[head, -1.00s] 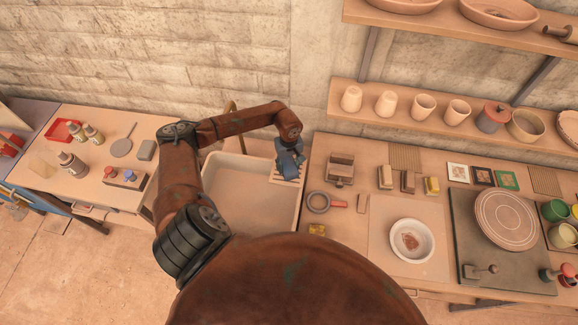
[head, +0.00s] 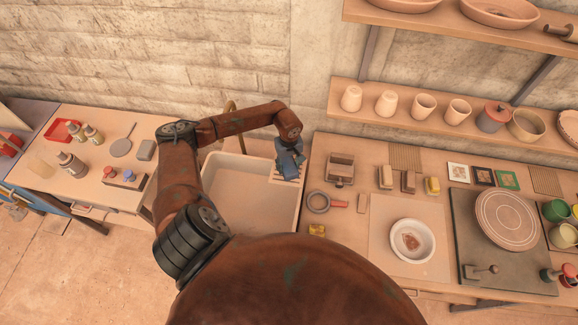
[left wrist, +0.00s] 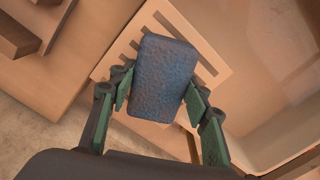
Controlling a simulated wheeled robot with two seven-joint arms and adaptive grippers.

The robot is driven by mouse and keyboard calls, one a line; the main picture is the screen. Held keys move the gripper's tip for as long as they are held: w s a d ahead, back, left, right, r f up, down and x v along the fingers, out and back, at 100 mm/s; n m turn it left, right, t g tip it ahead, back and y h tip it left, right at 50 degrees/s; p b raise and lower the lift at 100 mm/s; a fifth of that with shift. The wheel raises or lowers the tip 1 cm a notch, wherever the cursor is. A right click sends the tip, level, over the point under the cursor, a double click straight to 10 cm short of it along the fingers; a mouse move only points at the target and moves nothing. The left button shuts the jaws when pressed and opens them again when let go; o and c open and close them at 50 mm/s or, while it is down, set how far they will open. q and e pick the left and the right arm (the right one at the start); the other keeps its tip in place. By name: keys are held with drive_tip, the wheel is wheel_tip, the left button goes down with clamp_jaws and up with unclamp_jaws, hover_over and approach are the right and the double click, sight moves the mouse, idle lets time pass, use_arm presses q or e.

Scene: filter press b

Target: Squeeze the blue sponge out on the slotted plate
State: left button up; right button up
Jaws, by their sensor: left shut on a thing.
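The blue sponge (left wrist: 162,78) is between the two green-padded fingers of my left gripper (left wrist: 160,100) in the left wrist view. The gripper is shut on it, with a pad on each side. The sponge is over the pale slotted plate (left wrist: 212,70) and covers its middle. I cannot tell whether the sponge touches the plate. In the head view my left gripper (head: 289,158) is at the right rim of the sink, and the plate (head: 291,178) shows just below it. My right gripper is not in view.
The white sink basin (head: 245,190) lies left of the plate. A worktable on the right holds a white bowl (head: 412,241), a wooden press (head: 340,169), a round sieve (head: 319,202) and a turntable (head: 505,218). A side table on the left holds bottles (head: 72,164).

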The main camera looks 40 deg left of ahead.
sight(289, 165)
use_arm(q)
drive_tip(key=shift+s+f, duration=0.3)
drive_tip(key=shift+f, duration=0.05)
drive_tip(key=shift+r, duration=0.15)
drive_tip(key=shift+w+r+p, duration=0.2)
drive_tip(key=shift+r+p, duration=0.25)
drive_tip(key=shift+r, duration=0.5)
drive_tip(key=shift+r+p, duration=0.9)
drive_tip(key=shift+r, duration=1.75)
drive_tip(key=shift+w, duration=0.1)
